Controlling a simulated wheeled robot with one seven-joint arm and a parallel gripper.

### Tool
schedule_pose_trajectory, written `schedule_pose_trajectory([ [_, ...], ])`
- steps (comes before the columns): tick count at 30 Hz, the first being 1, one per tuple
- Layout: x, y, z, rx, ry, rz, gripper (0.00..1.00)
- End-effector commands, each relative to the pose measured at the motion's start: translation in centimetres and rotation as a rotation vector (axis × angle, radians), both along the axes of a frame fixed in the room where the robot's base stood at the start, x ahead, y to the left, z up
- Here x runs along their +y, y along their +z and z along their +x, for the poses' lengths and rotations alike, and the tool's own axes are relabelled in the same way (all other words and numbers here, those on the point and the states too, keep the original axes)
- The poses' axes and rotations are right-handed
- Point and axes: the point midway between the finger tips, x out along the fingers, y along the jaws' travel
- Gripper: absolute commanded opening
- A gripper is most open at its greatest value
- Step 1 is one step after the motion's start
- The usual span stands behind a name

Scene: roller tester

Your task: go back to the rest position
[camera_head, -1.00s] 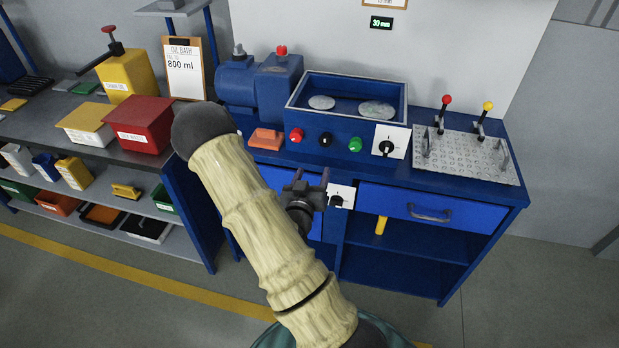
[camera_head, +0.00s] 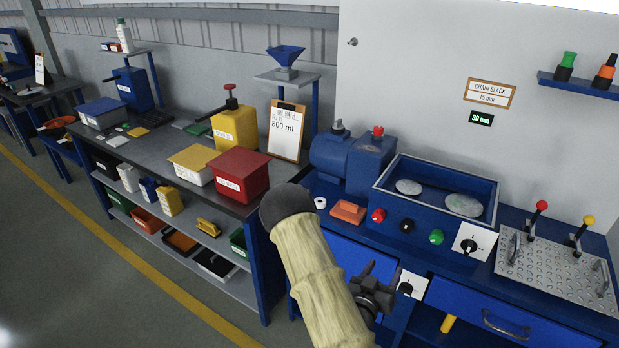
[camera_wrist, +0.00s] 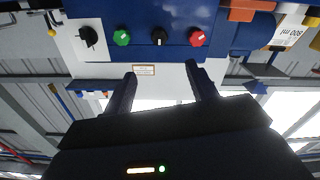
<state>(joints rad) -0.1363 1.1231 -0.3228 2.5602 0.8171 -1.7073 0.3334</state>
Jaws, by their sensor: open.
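My gripper (camera_head: 378,284) is in front of the blue roller tester bench (camera_head: 345,258), low, near its front panel and drawers. It also shows in the wrist view (camera_wrist: 160,85), where its two dark fingers are apart with nothing between them. In that view the fingertips point toward the bench's red, black and green knobs. My arm is covered in a pale, ribbed sleeve and hides part of the bench front. The gripper appears to touch nothing.
A grey side table (camera_head: 125,152) on the left carries a red box (camera_head: 240,172), a yellow box and a yellow pump. An orange block (camera_head: 348,211) lies on the bench near the red button. A perforated plate (camera_head: 560,270) with two levers is at right. The floor at lower left is clear.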

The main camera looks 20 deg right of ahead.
Motion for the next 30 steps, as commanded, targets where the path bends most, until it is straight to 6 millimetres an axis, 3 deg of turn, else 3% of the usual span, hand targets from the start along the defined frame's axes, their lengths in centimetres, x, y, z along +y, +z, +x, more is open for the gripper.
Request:
schedule_pose_trajectory([
  [5,0.0,0.0,0.2,0.006,-0.008,0.038,0.57],
  [13,1.9,-0.5,1.8,0.107,-0.021,0.341,0.57],
  [20,6.5,0.0,2.9,0.272,0.060,0.609,0.57],
  [26,11.4,2.2,2.6,0.448,0.186,0.768,0.57],
  [30,14.6,4.5,1.4,0.589,0.288,0.831,0.57],
])
